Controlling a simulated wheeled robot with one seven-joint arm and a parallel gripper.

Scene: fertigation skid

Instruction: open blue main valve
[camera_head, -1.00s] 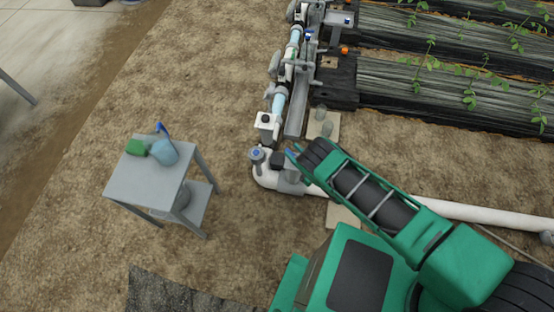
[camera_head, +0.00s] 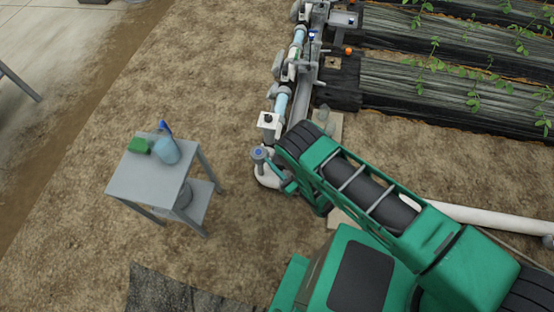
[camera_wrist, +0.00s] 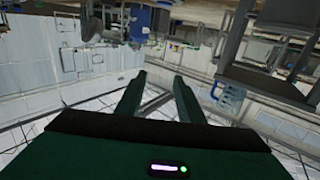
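The white pipe elbow (camera_head: 268,178) lies at the near end of the pipe line in the head view. A grey upright fitting with a round blue top (camera_head: 258,153) stands on it. The blue handle beside the elbow is hidden behind my arm now, so I cannot tell its position. My gripper (camera_head: 283,184) is low beside the elbow, just right of the blue-topped fitting; contact cannot be made out. In the wrist view my gripper (camera_wrist: 158,80) has its two green fingers apart with nothing between them.
A grey side table (camera_head: 150,187) at left carries a green block (camera_head: 139,146) and a light blue jug (camera_head: 167,151). A white pipe (camera_head: 490,217) runs right. Covered plant beds (camera_head: 440,90) fill the upper right. Bare soil between table and pipes is clear.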

